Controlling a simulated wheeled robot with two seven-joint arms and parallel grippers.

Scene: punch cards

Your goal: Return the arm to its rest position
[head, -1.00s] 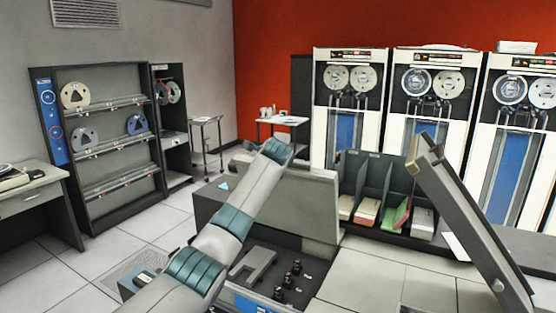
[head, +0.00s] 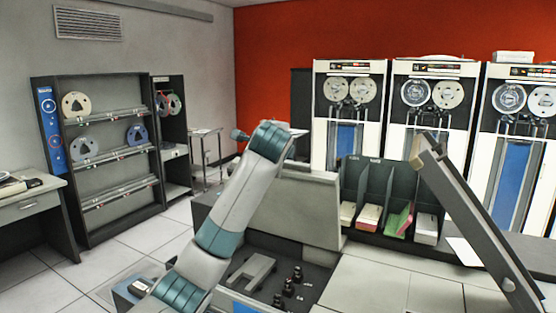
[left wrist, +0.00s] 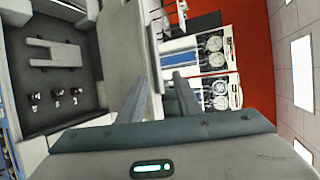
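My left arm (head: 233,210) rises from the bottom of the head view, its upper end bent in front of the grey machine. Its gripper is hidden there. In the left wrist view my left gripper (left wrist: 161,98) shows two grey fingers standing apart with nothing between them. It is clear of the card rack. My right arm and gripper are in neither view. The dark card rack (head: 374,178) has upright dividers; card stacks lie in its compartments, among them a pink stack (head: 369,218) and a green stack (head: 398,219).
The grey machine (head: 298,212) with a dark control panel (head: 262,272) stands close by my left arm. A slanted grey bar (head: 470,215) rises at the right. Tape drives (head: 348,120) line the red wall. A tape shelf (head: 110,205) stands left; the floor before it is clear.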

